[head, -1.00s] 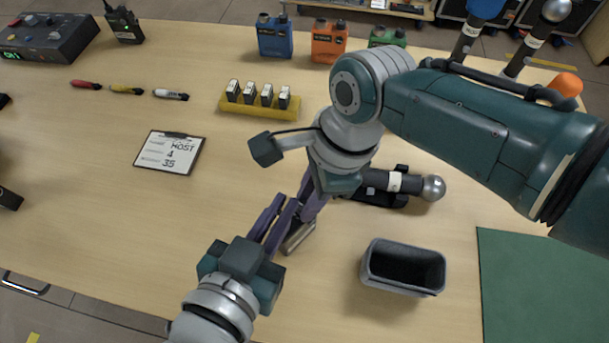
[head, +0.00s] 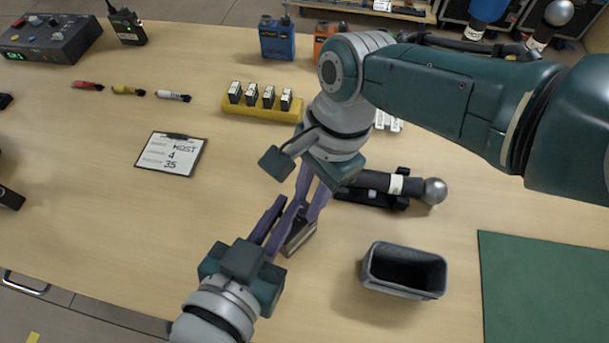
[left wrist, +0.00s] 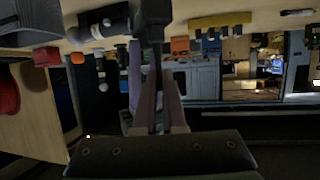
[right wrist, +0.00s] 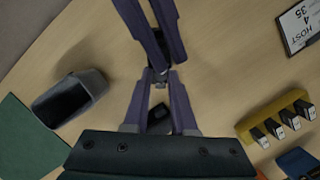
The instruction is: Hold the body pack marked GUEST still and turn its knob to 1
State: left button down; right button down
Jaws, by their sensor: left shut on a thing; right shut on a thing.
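The body pack (head: 299,240) is a small dark block with a pale metallic edge, low over the table left of the grey bin. My left gripper (head: 288,222) reaches it from the lower left and is shut on it. My right gripper (head: 306,208) comes from above, its purple fingers shut at the top of the pack, where the knob appears to be. The fingers of both grippers meet in the right wrist view (right wrist: 160,76). The GUEST marking, the knob and its setting are hidden or too small to read.
A grey open bin (head: 372,276) stands right of the grippers. A microphone (head: 415,187) lies on a black holder behind it. A clipboard (head: 170,152) reading HOST, 4, 35 lies left. A yellow rack (head: 262,109) holds several small packs. A green mat (head: 545,290) lies right.

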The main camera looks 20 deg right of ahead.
jog(key=shift+n, duration=0.3)
jog(key=n, duration=0.2)
jog(key=shift+n+g, duration=0.3)
jog(key=c, duration=0.9)
grip_release()
jog(key=shift+c, duration=0.2)
jog(key=shift+w+r, duration=0.1)
jog(key=shift+r, duration=2.9)
